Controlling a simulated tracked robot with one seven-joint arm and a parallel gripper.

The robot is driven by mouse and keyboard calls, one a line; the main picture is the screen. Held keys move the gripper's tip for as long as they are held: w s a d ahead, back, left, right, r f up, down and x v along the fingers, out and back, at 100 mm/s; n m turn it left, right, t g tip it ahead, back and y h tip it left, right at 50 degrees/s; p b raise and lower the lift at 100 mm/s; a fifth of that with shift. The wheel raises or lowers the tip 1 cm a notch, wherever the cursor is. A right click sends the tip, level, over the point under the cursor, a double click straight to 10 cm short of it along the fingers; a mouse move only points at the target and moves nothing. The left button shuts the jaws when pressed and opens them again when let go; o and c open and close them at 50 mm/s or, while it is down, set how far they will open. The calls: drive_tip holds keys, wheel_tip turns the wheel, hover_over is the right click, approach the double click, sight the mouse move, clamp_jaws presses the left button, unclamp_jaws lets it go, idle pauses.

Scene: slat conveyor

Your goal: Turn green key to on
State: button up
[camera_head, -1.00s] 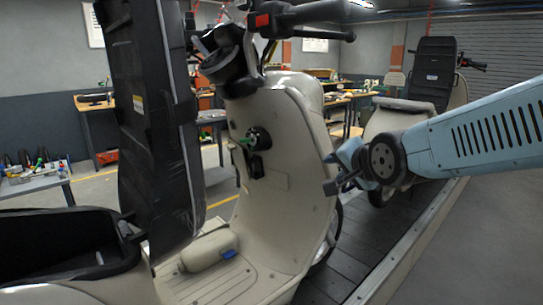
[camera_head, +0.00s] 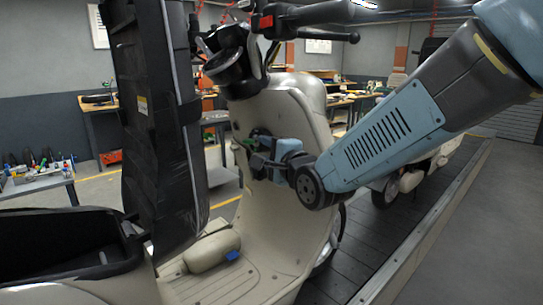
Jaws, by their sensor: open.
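The green key (camera_head: 247,143) sticks out of the dark round ignition lock (camera_head: 261,133) on the cream front panel of the scooter (camera_head: 285,110). My gripper (camera_head: 254,153) is at the panel, its dark fingers close beside and just below the key, pointing left. The jaws are open. I cannot tell whether a finger touches the key. My gripper and wrist hide the lower part of the lock and the panel just below it.
The handlebar (camera_head: 310,15) is above my arm. The raised black seat (camera_head: 155,120) stands to the left of the key. A second scooter (camera_head: 400,178) is behind my arm on the slat conveyor (camera_head: 375,235). Workbenches stand at the back.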

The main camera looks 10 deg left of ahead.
sight(250, 140)
drive_tip(key=x, duration=0.9)
drive_tip(key=shift+w+a, duration=0.1)
drive_tip(key=shift+w, duration=0.1)
drive_tip(key=shift+c, duration=0.2)
clamp_jaws()
drive_tip(key=shift+f, duration=0.1)
